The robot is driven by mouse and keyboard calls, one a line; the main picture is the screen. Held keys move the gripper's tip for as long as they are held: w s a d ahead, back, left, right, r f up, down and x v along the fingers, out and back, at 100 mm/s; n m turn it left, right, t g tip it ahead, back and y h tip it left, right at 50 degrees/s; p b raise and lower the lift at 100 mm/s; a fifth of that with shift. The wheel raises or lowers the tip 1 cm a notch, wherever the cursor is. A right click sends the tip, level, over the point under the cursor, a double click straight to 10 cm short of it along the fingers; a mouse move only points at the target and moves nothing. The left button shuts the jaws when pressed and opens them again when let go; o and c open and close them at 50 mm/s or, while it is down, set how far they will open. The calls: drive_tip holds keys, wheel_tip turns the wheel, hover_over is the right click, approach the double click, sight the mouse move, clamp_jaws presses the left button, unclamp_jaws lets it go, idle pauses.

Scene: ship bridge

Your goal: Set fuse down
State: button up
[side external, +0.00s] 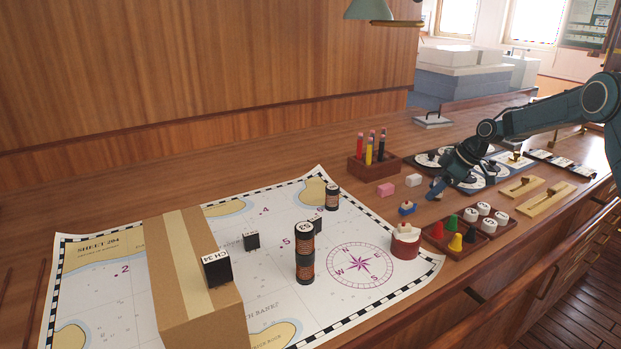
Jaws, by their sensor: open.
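No object is clearly marked as the fuse, and I cannot tell which one it is. My gripper (435,191) is at the right, low over the wooden desk, its jaws small and partly hidden by the wrist. I see nothing held in it. Just below and left of it is a small blue piece with an orange part (407,209), apart from the jaws. A pink block (386,190) and a white block (413,180) lie to its left. Dark banded cylinders stand on the chart: a stack of two (305,255) and one farther back (332,197).
A red round container (405,243), a tray of pegs and discs (447,250) and a pencil holder (373,167) stand nearby. Bare desk lies behind the chart.

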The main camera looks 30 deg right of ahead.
drive_tip(key=v, duration=1.2)
drive_tip(key=shift+r, duration=0.2)
idle(0.4)
drive_tip(key=s+a+r+m+h, duration=0.1)
drive_tip(key=s+a+r+m, duration=0.1)
drive_tip(key=s+a+r, duration=0.45)
drive_tip(key=s+a+r+m+h, duration=0.1)
drive_tip(key=s+a+r, duration=0.3)
drive_tip(key=s+a, duration=0.55)
drive_tip(key=s+a+f+m, duration=0.1)
drive_tip(key=s+a, duration=0.3)
drive_tip(key=s, duration=0.4)
drive_tip(key=s+a+f+m+h, duration=0.1)
drive_tip(key=s+a+f+m, duration=0.1)
drive_tip(key=s, duration=0.7)
drive_tip(key=shift+a+f+m+t, duration=0.3)
drive_tip(key=shift+a+f, duration=0.6)
